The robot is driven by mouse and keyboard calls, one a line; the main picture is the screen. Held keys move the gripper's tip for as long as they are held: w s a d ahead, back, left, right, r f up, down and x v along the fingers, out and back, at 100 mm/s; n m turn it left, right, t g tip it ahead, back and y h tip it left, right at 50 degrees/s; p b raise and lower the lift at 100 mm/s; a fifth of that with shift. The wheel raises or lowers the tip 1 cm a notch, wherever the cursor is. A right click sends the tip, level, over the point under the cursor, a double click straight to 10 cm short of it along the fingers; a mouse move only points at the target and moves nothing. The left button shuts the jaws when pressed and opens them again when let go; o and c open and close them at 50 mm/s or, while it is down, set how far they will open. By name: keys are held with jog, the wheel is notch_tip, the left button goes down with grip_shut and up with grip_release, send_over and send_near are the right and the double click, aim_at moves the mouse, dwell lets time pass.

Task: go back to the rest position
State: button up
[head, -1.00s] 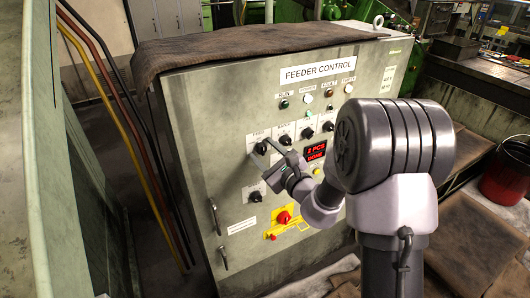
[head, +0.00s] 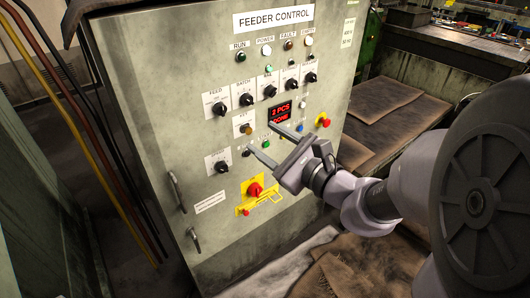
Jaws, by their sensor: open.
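My gripper (head: 261,139) is open and empty in front of the feeder control cabinet (head: 145,120). I cannot tell whether a fingertip touches the panel. My arm reaches in from the right side of the picture. Black rotary knobs (head: 246,99) sit in a row above the gripper, and another knob (head: 221,167) is to its lower left. The gripper partly hides the lower buttons.
A red and yellow main switch (head: 255,190) is below the gripper, and a red stop button (head: 324,122) is to its right. Door handles (head: 176,190) stick out at the cabinet's left. Brown mats (head: 385,108) lie at the right. Cables hang at the far left.

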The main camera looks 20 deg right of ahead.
jog(key=shift+s+r, duration=0.1)
jog(key=s+a+f+n+g+y, duration=0.2)
jog(key=s+a+n+g+y, duration=0.2)
jog(key=s+a+n+g, duration=0.7)
jog(key=s+a+f+n+h, duration=0.1)
jog(key=s+f+n+h, duration=0.4)
jog(key=s+n, duration=0.3)
jog(key=s+d+r+n+h, duration=0.1)
jog(key=s+d+n+h, duration=0.1)
jog(key=d, duration=0.4)
jog(key=shift+n+t+h, duration=0.3)
jog(key=shift+t+h, duration=0.1)
jog(key=shift+h, duration=0.5)
jog(key=shift+r, duration=0.1)
